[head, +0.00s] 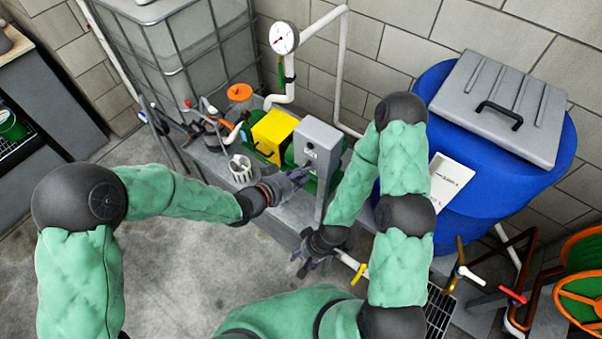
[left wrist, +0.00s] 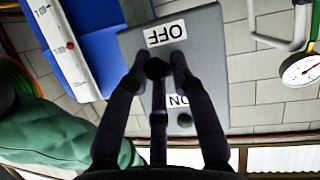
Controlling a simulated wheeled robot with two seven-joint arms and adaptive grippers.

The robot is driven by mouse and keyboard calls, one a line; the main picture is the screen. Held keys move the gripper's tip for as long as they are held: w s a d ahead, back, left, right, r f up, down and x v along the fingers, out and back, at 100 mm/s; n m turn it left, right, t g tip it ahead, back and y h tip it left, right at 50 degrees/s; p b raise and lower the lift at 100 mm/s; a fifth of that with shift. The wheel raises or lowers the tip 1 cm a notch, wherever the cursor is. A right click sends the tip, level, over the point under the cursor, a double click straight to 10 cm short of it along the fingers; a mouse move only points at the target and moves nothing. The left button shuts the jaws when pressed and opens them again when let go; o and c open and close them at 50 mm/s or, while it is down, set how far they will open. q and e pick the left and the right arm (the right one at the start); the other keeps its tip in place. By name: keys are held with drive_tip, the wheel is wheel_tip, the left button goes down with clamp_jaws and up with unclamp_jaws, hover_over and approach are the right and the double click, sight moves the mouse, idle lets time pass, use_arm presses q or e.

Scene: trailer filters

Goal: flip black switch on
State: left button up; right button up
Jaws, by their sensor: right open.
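The grey switch box (head: 318,140) stands upright on a post beside the yellow-topped unit. In the left wrist view the box (left wrist: 205,75) fills the middle, with an upside-down OFF label (left wrist: 165,33) and a partly covered ON label (left wrist: 178,100). My left gripper (head: 297,177) is in front of the box face, below its top. In the left wrist view its dark fingers (left wrist: 157,70) converge between the labels and hide the black switch's position there. Whether they touch or grip it I cannot tell. My right gripper (head: 312,258) is open and empty, lower, near the box's post.
A blue barrel (head: 450,125) with a grey lid stands right of the box. A yellow unit (head: 270,132), a white basket (head: 240,168) and a pressure gauge (head: 284,38) are left and behind. A caged tank (head: 170,50) stands behind. The floor at lower left is clear.

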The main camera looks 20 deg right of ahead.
use_arm(q)
clamp_jaws()
drive_tip(key=shift+r+p, duration=0.25)
drive_tip(key=shift+p, duration=0.4)
drive_tip(key=r+g+y+p, duration=0.1)
drive_tip(key=y+p, duration=0.1)
drive_tip(key=p, duration=0.4)
drive_tip(key=r+g+y+p, duration=0.1)
drive_tip(key=g+y+p, duration=0.1)
drive_tip(key=p, duration=0.4)
drive_tip(key=r+g+y+p, duration=0.1)
drive_tip(key=y+p, duration=0.1)
drive_tip(key=p, duration=0.4)
drive_tip(key=shift+w+d+n+p, duration=0.2)
drive_tip(key=shift+n+p, duration=0.1)
drive_tip(key=shift+p, duration=0.1)
drive_tip(key=shift+d+f+g+y+p, duration=0.1)
drive_tip(key=shift+g+y+p, duration=0.25)
drive_tip(key=shift+p, duration=0.8)
